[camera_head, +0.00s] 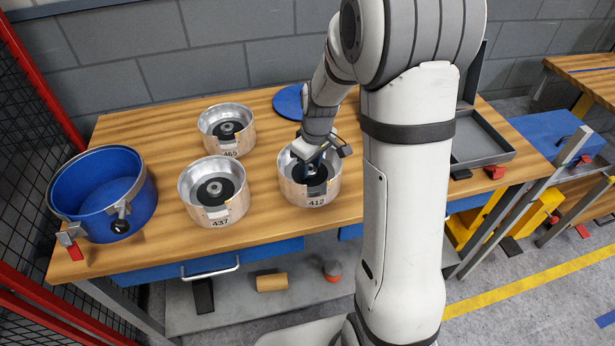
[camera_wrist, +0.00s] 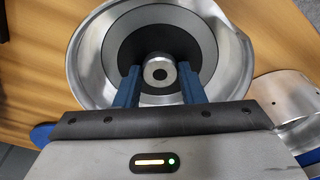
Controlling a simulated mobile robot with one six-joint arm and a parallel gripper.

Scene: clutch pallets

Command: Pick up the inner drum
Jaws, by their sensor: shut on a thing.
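The inner drum is a dark disc (camera_wrist: 125,42) with a pale metal hub (camera_wrist: 159,69), seated inside a silver housing (camera_wrist: 228,50). In the head view this housing, marked 412 (camera_head: 292,191), stands on the wooden bench, the rightmost of three. My gripper (camera_head: 314,166) reaches down into it from above. In the wrist view its blue fingers (camera_wrist: 160,76) stand on either side of the hub, shut on it. The drum still appears to sit within the housing walls. My gripper hides part of the drum in the head view.
Similar housings marked 465 (camera_head: 244,143) and 437 (camera_head: 210,222) stand to the left. A blue round tub (camera_head: 85,205) is at the left bench end. A blue disc (camera_head: 288,102) lies behind, and a grey tray (camera_head: 485,157) lies right of my arm. A mesh fence borders the left.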

